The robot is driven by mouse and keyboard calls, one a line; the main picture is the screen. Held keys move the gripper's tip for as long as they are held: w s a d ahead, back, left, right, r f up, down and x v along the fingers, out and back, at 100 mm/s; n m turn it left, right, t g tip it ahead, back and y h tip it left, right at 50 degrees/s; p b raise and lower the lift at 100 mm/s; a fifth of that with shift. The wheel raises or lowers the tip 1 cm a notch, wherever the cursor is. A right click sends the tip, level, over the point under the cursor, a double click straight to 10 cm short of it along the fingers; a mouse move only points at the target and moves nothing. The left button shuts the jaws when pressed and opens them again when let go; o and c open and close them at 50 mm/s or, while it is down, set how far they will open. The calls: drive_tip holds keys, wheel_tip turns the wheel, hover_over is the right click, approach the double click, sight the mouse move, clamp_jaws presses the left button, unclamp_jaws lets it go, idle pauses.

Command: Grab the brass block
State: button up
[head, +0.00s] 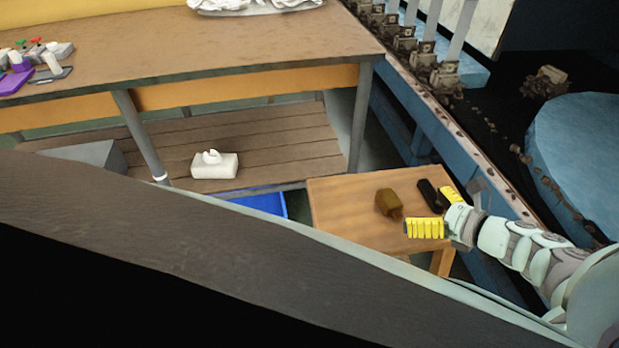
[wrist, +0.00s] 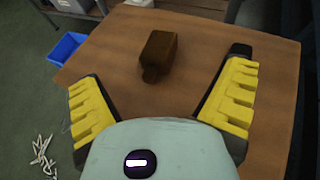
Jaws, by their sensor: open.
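The brass block (head: 388,203) is a small dark golden-brown block with a narrower end. It sits on a small wooden table (head: 340,205). In the wrist view the brass block (wrist: 159,54) lies ahead of my gripper (wrist: 166,90), roughly between the lines of its two fingers and beyond the palm. My gripper (head: 437,210) is open and empty, with yellow ribbed pads. In the head view it is at the right side of the table, to the right of the block and apart from it. A dark elongated object (head: 428,195) shows beside the upper finger and may be part of my gripper.
A blue bin (head: 262,204) stands on the floor left of the small table. A large workbench (head: 200,50) with a lower shelf holding a tissue box (head: 214,165) is behind. Blue machinery (head: 440,125) runs along the right. The table's left part is clear.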

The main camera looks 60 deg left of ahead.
sight(395, 201)
drive_tip(key=x, duration=0.3)
drive_tip(key=shift+s+a+f+b, duration=0.1)
drive_tip(key=shift+a+f+b, duration=0.1)
drive_tip(key=shift+b, duration=0.1)
drive_tip(key=b+x, duration=0.1)
drive_tip(key=x, duration=0.3)
drive_tip(key=shift+s+f+b, duration=0.15)
drive_tip(key=shift+f+b, duration=0.25)
drive_tip(key=shift+a+f, duration=0.1)
drive_tip(key=shift+a, duration=0.35)
drive_tip(key=shift+c, duration=0.5)
clamp_jaws()
